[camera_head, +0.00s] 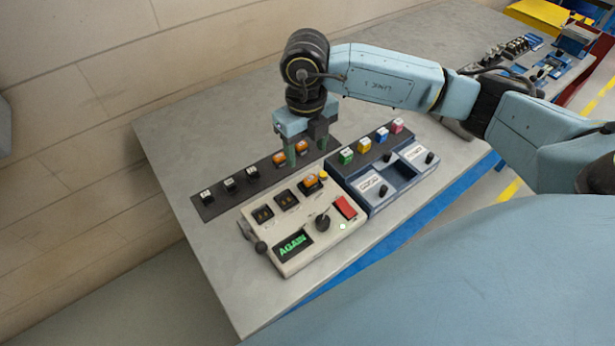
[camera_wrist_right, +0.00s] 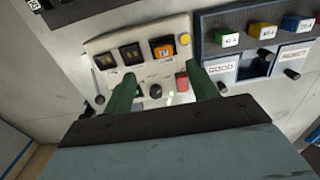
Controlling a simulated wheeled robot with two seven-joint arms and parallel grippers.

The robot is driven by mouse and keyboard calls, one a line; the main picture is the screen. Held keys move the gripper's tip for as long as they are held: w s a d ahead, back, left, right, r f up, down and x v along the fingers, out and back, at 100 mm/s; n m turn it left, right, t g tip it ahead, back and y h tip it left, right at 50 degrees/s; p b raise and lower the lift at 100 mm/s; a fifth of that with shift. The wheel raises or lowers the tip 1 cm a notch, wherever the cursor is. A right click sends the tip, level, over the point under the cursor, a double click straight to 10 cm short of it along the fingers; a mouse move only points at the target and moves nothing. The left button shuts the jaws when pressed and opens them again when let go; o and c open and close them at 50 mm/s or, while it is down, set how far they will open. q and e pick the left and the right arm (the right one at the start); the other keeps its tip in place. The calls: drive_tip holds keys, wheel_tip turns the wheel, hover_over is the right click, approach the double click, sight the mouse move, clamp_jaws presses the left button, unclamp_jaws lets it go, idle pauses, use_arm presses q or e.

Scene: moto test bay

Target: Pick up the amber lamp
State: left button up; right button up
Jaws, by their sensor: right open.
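Two orange blocks, amber in colour, sit on a dark strip: one at left (camera_head: 279,159) and one at right (camera_head: 303,147). A third orange block (camera_head: 310,181) sits in the rightmost of three square sockets of the cream panel; it also shows in the wrist view (camera_wrist_right: 163,48). I cannot tell which one is the amber lamp. My right gripper (camera_head: 306,153) points down above the strip by the two orange blocks, its green fingers apart and nothing seen between them. In the wrist view the fingers (camera_wrist_right: 162,88) overlap the panel. My left gripper is out of view.
The cream panel (camera_head: 290,255) has a screen reading AGAIN, a black knob and a red switch (camera_head: 345,207). Several black blocks stand on the strip (camera_head: 207,210). A blue tray unit (camera_head: 405,180) with coloured blocks stands right of the panel. The table's left side is bare.

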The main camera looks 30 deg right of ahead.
sight(309, 177)
wheel_tip(309, 177, down, 3)
drive_tip(key=shift+r, duration=0.1)
drive_tip(key=shift+f, duration=0.35)
drive_tip(key=f, duration=0.2)
drive_tip(key=shift+s+d+f, duration=0.15)
drive_tip(key=shift+d+f, duration=0.1)
drive_tip(key=shift+f, duration=0.1)
wheel_tip(309, 177, down, 2)
drive_tip(key=shift+f, duration=0.3)
drive_tip(key=shift+c, duration=0.5)
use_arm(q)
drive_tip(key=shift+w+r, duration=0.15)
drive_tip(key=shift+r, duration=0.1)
use_arm(e)
drive_tip(key=c, duration=1)
drive_tip(key=shift+r, duration=0.1)
